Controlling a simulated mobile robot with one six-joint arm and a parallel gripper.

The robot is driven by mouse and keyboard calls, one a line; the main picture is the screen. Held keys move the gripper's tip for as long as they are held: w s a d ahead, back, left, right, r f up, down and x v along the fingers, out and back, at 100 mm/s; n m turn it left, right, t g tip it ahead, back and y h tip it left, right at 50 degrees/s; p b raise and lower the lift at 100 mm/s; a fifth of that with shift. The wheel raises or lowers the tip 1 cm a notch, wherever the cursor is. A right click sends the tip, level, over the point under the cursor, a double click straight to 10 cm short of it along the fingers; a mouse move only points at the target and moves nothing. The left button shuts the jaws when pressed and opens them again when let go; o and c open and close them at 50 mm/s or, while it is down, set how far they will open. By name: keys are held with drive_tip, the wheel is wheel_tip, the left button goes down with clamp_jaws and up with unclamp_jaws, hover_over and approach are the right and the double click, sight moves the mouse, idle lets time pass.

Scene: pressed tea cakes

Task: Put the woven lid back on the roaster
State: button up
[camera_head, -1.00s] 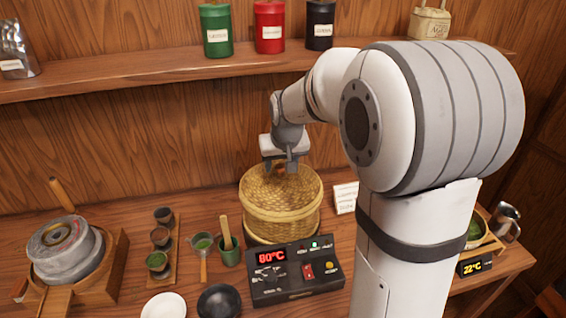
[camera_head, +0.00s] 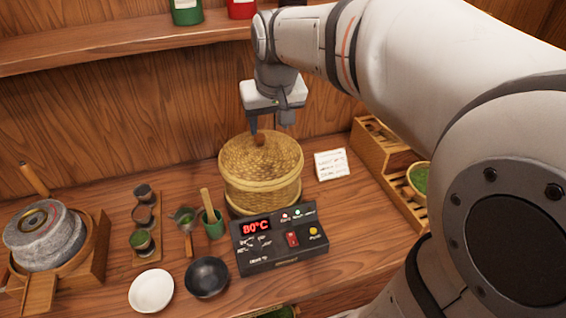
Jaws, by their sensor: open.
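The roaster is a round woven basket (camera_head: 260,197) on the table, behind a black control box (camera_head: 285,240) reading 80°C. I cannot tell the exact gap between fingers and knob.
A stone mill (camera_head: 45,236) in a wooden tray stands at left. Small cups (camera_head: 143,215), a green cup with a whisk (camera_head: 213,226), a white bowl (camera_head: 151,290) and a black bowl (camera_head: 207,277) lie nearer. A card (camera_head: 331,165) and wooden rack (camera_head: 385,160) are right of the roaster.

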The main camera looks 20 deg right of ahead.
drive_tip(key=s+f, duration=0.4)
drive_tip(key=s, duration=0.4)
drive_tip(key=s+f, duration=0.5)
drive_tip(key=s, duration=0.3)
drive_tip(key=shift+s+d+g, duration=0.25)
drive_tip(key=shift+g, duration=0.15)
